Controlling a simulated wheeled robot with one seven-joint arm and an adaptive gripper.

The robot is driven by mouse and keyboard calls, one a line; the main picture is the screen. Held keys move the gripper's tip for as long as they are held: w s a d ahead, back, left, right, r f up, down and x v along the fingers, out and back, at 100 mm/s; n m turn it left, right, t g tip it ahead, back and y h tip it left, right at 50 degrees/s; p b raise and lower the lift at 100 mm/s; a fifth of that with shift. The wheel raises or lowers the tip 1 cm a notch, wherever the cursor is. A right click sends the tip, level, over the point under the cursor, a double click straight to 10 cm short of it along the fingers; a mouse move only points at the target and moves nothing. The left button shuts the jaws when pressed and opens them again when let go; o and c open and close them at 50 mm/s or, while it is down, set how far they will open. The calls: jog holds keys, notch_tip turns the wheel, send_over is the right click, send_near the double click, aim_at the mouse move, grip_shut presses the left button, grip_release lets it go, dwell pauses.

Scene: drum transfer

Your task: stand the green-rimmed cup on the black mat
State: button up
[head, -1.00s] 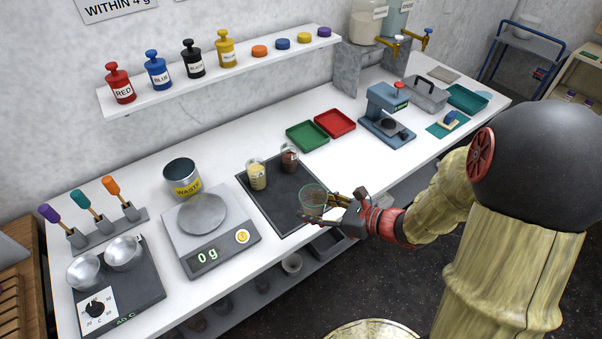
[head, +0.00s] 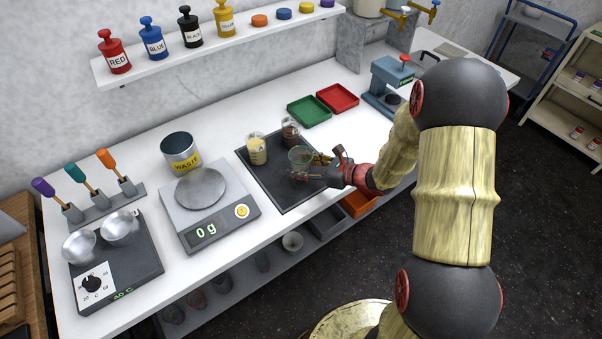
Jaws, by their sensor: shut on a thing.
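The green-rimmed cup (head: 299,155) is a clear cup over the right part of the black mat (head: 270,190). My gripper (head: 310,167) is shut on it from the right, and the fingers hide part of its lower side. The cup looks upright. I cannot tell whether its base touches the mat. Two other cups stand at the mat's back edge: one with pale yellow contents (head: 257,149) and one with dark brown contents (head: 290,132), close behind the held cup.
A scale (head: 208,207) reading 0 g stands left of the mat, with a waste can (head: 180,152) behind it. Green (head: 309,111) and red (head: 338,97) trays lie behind right. The mat's front part is bare.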

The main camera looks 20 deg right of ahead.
jog(key=shift+w+f+b, duration=0.15)
jog(key=shift+f+b, duration=0.45)
jog(key=shift+f, duration=1.1)
jog(key=shift+f, duration=0.1)
jog(key=o, duration=0.8)
jog(key=shift+o, duration=0.3)
